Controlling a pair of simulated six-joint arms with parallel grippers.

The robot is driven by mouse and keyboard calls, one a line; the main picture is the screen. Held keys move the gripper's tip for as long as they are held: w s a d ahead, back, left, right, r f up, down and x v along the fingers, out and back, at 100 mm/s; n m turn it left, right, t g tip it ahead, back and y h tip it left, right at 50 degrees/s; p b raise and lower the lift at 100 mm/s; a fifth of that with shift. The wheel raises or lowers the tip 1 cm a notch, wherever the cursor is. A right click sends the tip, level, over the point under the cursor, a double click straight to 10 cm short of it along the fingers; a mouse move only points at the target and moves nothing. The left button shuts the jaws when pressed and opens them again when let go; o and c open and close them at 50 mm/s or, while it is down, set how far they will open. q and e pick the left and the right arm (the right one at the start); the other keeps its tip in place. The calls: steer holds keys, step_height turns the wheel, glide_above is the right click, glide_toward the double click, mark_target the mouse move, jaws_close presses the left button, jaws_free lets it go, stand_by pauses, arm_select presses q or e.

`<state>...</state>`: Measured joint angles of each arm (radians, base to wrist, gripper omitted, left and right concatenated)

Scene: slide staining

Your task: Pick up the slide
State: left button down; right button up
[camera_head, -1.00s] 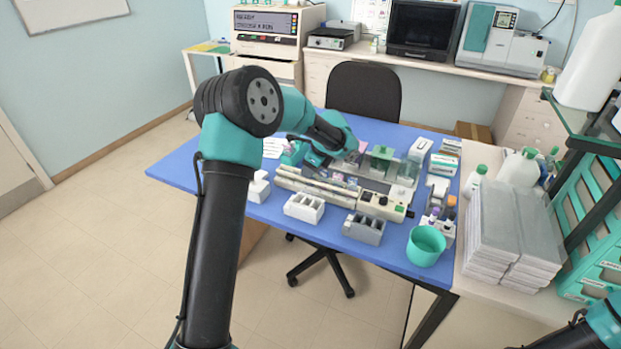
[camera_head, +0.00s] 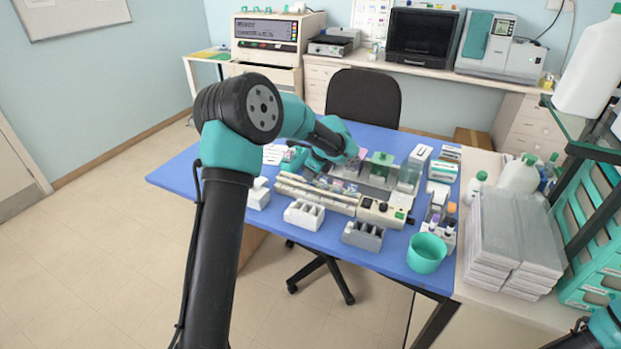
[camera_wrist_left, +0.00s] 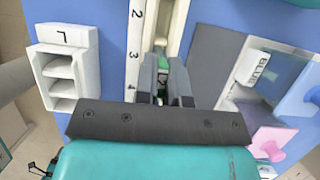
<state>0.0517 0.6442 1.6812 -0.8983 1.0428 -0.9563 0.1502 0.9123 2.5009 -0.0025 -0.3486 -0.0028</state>
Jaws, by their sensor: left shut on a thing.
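My left gripper (camera_head: 318,172) is over the staining rail (camera_head: 325,196) on the blue table; its fingertips are small and partly hidden by my own wrist in the head view. In the left wrist view, the two dark fingers of the left gripper (camera_wrist_left: 164,84) are close together over the numbered rail (camera_wrist_left: 136,50), beside the marks 3 and 4. They are shut on a small slide (camera_wrist_left: 162,68), of which only a whitish and green bit shows between them. The rest of the slide is hidden. Only part of my right arm shows at the lower right; its gripper is out of view.
A white slotted rack (camera_head: 304,214), a grey slotted rack (camera_head: 363,235) and a teal cup (camera_head: 426,252) stand along the table's front. In the wrist view, a white rack (camera_wrist_left: 66,70) is left of the rail; pink (camera_wrist_left: 273,136) and blue (camera_wrist_left: 300,98) pieces are at right.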

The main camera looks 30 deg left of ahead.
arm_select(q)
step_height(320, 180, up, 10)
steer(key=shift+f, duration=0.2)
stand_by(0.7)
